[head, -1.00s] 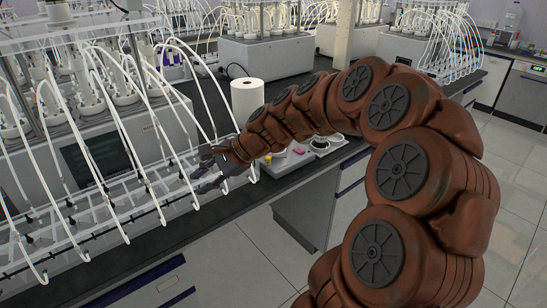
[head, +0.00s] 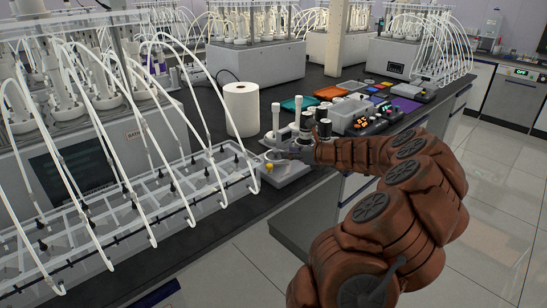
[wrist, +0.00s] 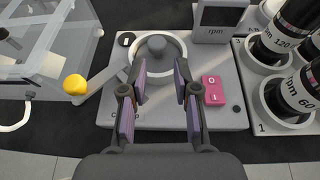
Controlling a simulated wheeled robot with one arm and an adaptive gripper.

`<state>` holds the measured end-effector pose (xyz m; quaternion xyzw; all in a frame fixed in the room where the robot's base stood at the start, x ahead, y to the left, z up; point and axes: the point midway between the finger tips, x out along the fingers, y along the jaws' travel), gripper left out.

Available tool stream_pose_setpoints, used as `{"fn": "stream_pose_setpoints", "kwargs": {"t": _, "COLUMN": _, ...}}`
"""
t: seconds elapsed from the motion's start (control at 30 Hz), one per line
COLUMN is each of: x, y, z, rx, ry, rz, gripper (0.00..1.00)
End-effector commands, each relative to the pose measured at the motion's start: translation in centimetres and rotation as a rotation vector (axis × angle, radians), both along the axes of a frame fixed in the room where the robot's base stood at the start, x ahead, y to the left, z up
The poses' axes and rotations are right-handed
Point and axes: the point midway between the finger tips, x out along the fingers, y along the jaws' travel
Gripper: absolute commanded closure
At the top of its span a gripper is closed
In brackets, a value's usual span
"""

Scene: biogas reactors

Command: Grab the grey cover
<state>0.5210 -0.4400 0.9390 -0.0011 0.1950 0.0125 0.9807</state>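A round grey knob-like piece (wrist: 161,47), which looks like the grey cover, sits in a white ring on a light grey device (wrist: 228,110). In the head view the device (head: 290,172) stands at the bench's front edge, right of the tubing rack. My gripper (wrist: 161,72) is open, its two purple-padded fingers apart and pointing at the round piece. The fingertips overlap the near part of the ring in the wrist view; I cannot tell whether they touch it. In the head view my gripper (head: 290,150) is over the device, and the cover is not clearly visible there.
A yellow knob (wrist: 76,85) on an arm is left of the device, beside a clear rack (wrist: 45,50). A pink switch (wrist: 213,90) and an rpm display (wrist: 215,20) are right. Dark-topped bottles (wrist: 285,45) stand close right. A white paper roll (head: 241,108) stands behind.

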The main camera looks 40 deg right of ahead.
Motion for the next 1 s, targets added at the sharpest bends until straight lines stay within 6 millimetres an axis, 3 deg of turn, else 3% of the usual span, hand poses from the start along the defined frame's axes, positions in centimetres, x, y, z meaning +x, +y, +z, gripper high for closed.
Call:
{"fn": "stream_pose_setpoints", "kwargs": {"t": 0.6, "x": 6.1, "y": 0.6, "z": -1.7, "rx": -0.001, "ry": 0.002, "rz": 0.012, "gripper": 0.70}}
{"fn": "stream_pose_setpoints", "kwargs": {"t": 1.0, "x": 6.9, "y": 0.6, "z": -1.9, "rx": -0.002, "ry": 0.000, "rz": 0.011, "gripper": 0.70}}
